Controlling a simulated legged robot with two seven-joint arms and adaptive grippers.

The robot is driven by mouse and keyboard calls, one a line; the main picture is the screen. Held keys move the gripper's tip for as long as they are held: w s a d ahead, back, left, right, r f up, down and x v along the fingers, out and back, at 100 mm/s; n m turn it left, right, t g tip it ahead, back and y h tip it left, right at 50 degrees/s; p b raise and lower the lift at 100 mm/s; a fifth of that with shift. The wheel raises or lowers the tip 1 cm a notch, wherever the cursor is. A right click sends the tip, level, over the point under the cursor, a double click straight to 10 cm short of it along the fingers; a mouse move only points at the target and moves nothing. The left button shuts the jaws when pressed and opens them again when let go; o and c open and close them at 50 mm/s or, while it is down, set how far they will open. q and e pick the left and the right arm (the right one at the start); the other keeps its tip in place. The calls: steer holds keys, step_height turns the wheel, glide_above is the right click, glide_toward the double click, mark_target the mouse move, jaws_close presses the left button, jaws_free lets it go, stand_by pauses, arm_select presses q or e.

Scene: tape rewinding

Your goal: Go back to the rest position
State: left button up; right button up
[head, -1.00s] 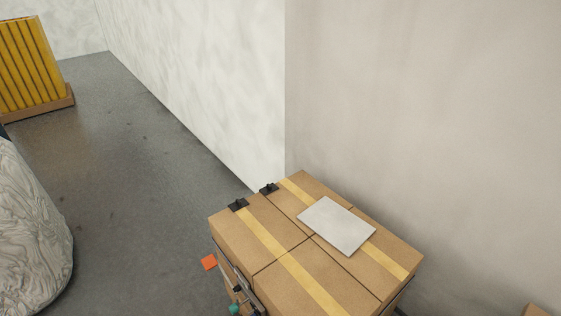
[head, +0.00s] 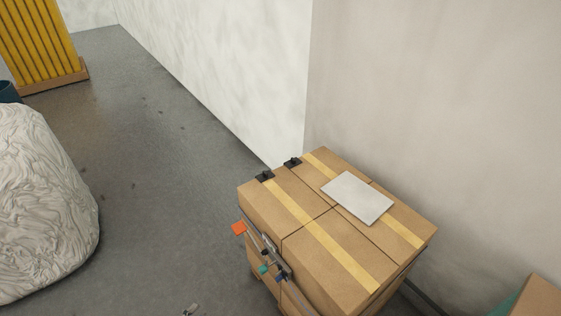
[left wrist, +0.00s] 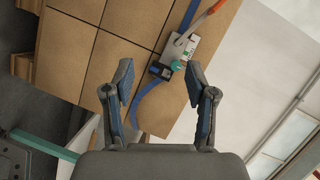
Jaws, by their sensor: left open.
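My left gripper (left wrist: 160,82) is open in the left wrist view, with its two dark fingers apart and nothing between the tips. Beyond the fingers is a tape tool (left wrist: 180,48) with an orange-red handle, a grey plate and a teal knob. A blue strip (left wrist: 148,101) runs from it across the cardboard boxes (left wrist: 117,62). The tool does not appear held by my fingers. In the head view a device (head: 264,254) with orange and teal parts is at the left side of the taped box stack (head: 296,205). My right gripper is not in view.
A pale sheet (head: 357,197) and two black clips (head: 265,176) (head: 292,162) are on the box tops. A wall stands behind the stack. A wrapped pale bulk (head: 40,205) is at the left, a yellow stack (head: 38,42) at far left.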

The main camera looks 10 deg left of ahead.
arm_select(q)
steer(key=s+d+f+n+g+y+p, duration=0.2)
steer(key=s+d+f+n+g+p, duration=0.2)
steer(key=s+d+n, duration=0.4)
steer(key=s+d+f+n+g+y+p, duration=0.3)
steer(key=s+d+f+n+g+p, duration=0.2)
steer(key=s, duration=1)
steer(key=d+f+n+g, duration=0.2)
steer(key=d+g, duration=0.2)
steer(key=d, duration=0.1)
steer(key=shift+n, duration=0.4)
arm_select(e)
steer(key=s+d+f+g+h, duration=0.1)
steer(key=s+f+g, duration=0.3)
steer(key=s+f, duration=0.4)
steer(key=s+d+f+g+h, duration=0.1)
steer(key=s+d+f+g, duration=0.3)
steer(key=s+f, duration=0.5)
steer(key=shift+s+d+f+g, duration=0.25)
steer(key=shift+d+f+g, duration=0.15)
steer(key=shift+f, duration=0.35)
arm_select(q)
steer(key=shift+d, duration=0.15)
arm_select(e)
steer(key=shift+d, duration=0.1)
